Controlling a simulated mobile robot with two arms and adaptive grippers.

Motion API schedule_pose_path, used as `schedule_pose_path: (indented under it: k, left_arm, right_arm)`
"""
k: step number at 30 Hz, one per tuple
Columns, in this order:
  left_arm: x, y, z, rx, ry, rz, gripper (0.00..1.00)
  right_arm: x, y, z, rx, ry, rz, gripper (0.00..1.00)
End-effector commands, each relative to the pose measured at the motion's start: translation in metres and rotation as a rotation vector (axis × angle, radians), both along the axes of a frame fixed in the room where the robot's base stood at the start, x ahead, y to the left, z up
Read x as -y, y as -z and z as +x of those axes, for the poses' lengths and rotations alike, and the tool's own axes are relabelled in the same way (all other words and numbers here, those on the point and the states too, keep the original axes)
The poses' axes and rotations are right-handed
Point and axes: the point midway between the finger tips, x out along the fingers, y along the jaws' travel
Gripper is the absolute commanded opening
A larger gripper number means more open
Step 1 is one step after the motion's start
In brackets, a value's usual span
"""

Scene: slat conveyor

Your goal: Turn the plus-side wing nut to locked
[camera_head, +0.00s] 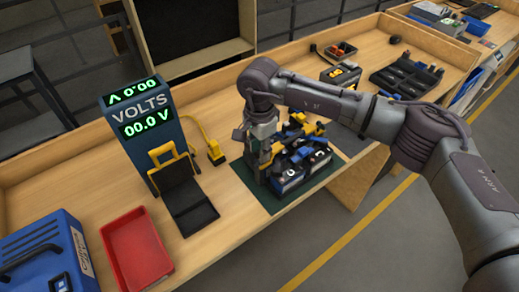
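My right gripper (261,162) points down over the left part of a cluster of dark battery-like blocks (291,178) with blue and yellow parts. The blocks stand on a dark green mat (270,200) near the bench's front edge. The fingers are small and overlap the dark parts behind them, so I cannot tell whether they are open or shut, or whether they touch anything. I cannot make out the plus-side wing nut; it is too small or hidden by the gripper. My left gripper is not in view.
A volts display (148,120) reading 00.0 V stands left, with a black and yellow stand (184,195) before it. A red tray (137,248) and blue case (48,258) are front left. A black organizer (405,78) lies right. My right forearm crosses the bench's right side.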

Motion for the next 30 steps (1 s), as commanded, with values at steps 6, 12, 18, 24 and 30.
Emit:
schedule_pose_path:
  k: [6, 12, 18, 24, 30]
  left_arm:
    - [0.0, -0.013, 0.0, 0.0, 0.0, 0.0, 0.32]
    - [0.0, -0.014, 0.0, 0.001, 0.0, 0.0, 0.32]
    - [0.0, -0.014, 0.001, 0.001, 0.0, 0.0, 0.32]
    - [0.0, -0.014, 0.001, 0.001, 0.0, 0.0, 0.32]
    - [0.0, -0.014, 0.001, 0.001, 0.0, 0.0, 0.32]
  right_arm:
    - [0.0, 0.025, 0.0, -0.001, 0.001, 0.0, 0.32]
    - [0.0, 0.033, 0.0, 0.001, 0.0, 0.002, 0.32]
    - [0.0, 0.033, 0.0, 0.0, 0.0, 0.001, 0.29]
    - [0.0, 0.032, 0.0, 0.0, 0.0, 0.001, 0.0]
    - [-0.001, 0.032, 0.0, 0.001, 0.0, 0.002, 0.0]
